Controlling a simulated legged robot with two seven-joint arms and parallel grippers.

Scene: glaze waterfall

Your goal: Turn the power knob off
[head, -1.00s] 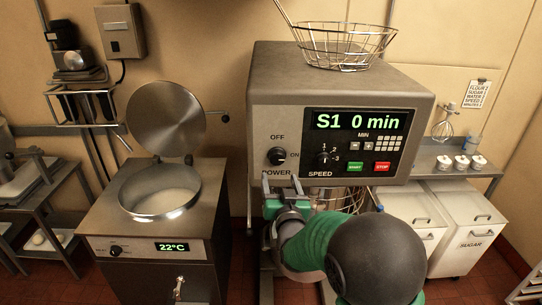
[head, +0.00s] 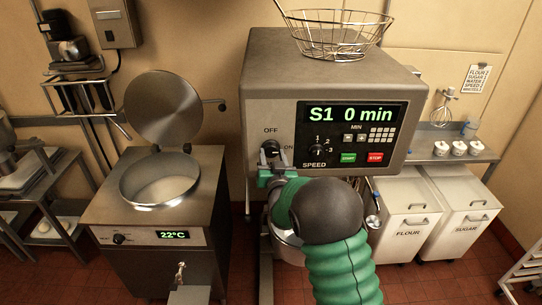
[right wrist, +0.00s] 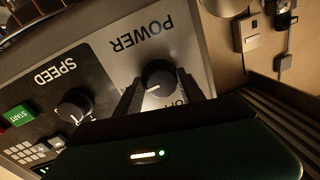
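The power knob (head: 269,147) is a dark round knob on the mixer's grey front panel, between the OFF and ON labels. It also shows in the right wrist view (right wrist: 158,77), with its white mark toward the lower left of that upside-down picture. My right gripper (head: 270,163) is up against the panel at the knob. In the right wrist view its two dark fingers (right wrist: 159,88) stand apart on either side of the knob. I cannot tell whether they touch it. The OFF label is partly hidden by a finger there. My left gripper is not in view.
The speed knob (head: 317,150) and the green START button (head: 348,158) and red STOP button (head: 375,157) are right of the power knob. The display (head: 351,113) reads S1 0 min. A wire basket (head: 340,35) sits on top. A lidded vat (head: 160,180) stands left.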

